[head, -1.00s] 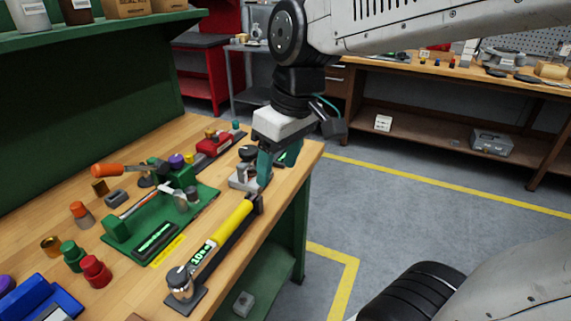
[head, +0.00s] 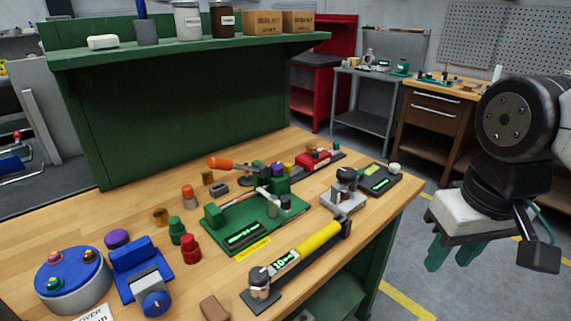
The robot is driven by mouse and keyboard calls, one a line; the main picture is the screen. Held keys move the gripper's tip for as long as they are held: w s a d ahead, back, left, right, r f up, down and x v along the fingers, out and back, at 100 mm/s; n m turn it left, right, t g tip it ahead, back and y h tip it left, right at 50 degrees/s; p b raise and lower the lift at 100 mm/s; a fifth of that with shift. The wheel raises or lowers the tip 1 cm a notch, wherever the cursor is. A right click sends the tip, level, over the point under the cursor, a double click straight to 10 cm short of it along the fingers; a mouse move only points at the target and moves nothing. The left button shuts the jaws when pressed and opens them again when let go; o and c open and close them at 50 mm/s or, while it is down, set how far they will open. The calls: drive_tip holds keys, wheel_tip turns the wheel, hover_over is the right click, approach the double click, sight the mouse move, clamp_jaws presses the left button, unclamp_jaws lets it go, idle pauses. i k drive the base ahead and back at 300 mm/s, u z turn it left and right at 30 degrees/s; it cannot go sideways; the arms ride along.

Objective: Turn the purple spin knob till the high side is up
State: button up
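Two purple round pieces show in the head view. One is a flat purple disc (head: 117,238) on the left part of the bench, behind a blue device. The other is a small purple knob (head: 277,169) by the green block of the green fixture. I cannot tell which is the spin knob, nor which side of either is high. My gripper (head: 452,257) is at the right, beyond the bench's right edge, pointing down with its teal fingers apart and nothing between them. It is well away from both purple pieces.
A wooden bench (head: 330,254) carries a green fixture (head: 215,238), a yellow-handled tool (head: 318,238), a grey device (head: 343,199), red and green knobs, and a round blue-topped base (head: 70,272). A green shelf (head: 190,50) overhangs the back. Open floor lies right of the bench.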

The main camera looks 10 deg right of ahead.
sight(277, 169)
drive_tip(key=k, duration=1.25)
drive_tip(key=z, duration=0.8)
drive_tip(key=i, duration=1.1)
drive_tip(key=u, duration=0.9)
drive_tip(key=i, duration=1)
drive_tip(key=u, duration=0.3)
